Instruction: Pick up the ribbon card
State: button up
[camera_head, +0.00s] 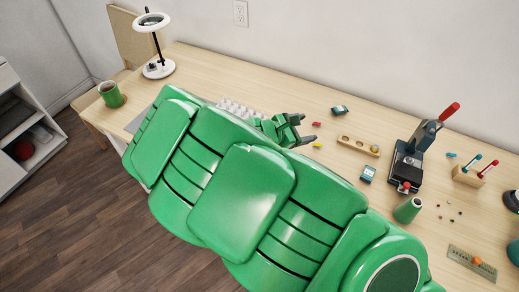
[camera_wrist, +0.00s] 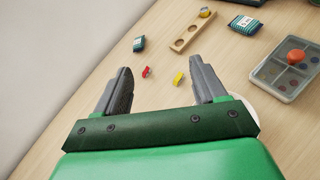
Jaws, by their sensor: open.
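My gripper (camera_head: 302,128) reaches over the table, its fingers apart and empty; the fingers (camera_wrist: 161,78) also show in the wrist view. Two small dark teal pieces with pale markings could each be the ribbon card; I cannot tell which. One piece (camera_head: 340,109) lies toward the wall, beyond the fingertips, and shows at the upper left of the wrist view (camera_wrist: 139,43). The other piece (camera_head: 367,173) lies farther right and shows at the top right of the wrist view (camera_wrist: 246,25). Both are apart from my gripper.
A red clip (camera_wrist: 147,72) and a yellow clip (camera_wrist: 178,78) lie just past my fingertips. A wooden block with holes (camera_head: 358,145) lies between the teal pieces. A clear divided box (camera_wrist: 262,74) is at right. A press (camera_head: 408,165) stands farther right.

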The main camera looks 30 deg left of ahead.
jog(key=s+a+f+n+y, duration=0.1)
jog(key=s+a+f+n, duration=0.1)
jog(key=s+a+f, duration=0.1)
jog(key=s+a+f+n+t+y, duration=0.1)
jog(key=s+a+f+n+y, duration=0.1)
jog(key=a, duration=0.4)
jog(key=s+a+f+n+y, duration=0.2)
jog(key=s+a+f+n, duration=0.1)
jog(key=a+f+n, duration=0.1)
jog(key=shift+s+a+f+t, duration=0.15)
jog(key=shift+a+f, duration=0.25)
jog(key=shift+f, duration=0.1)
jog(key=shift+s+a+f+t, duration=0.15)
jog(key=shift+a+f, duration=0.2)
jog(key=shift+f, duration=0.1)
jog(key=shift+f+x, duration=0.25)
jog(key=shift+x, duration=1.7)
jog(key=shift+f+x, duration=0.2)
jog(key=shift+x, duration=1.75)
jog(key=shift+s+a, duration=0.15)
jog(key=c, duration=1)
jog(key=shift+c, duration=0.2)
jog(key=shift+r, duration=0.1)
notch_tip(320, 180, up, 10)
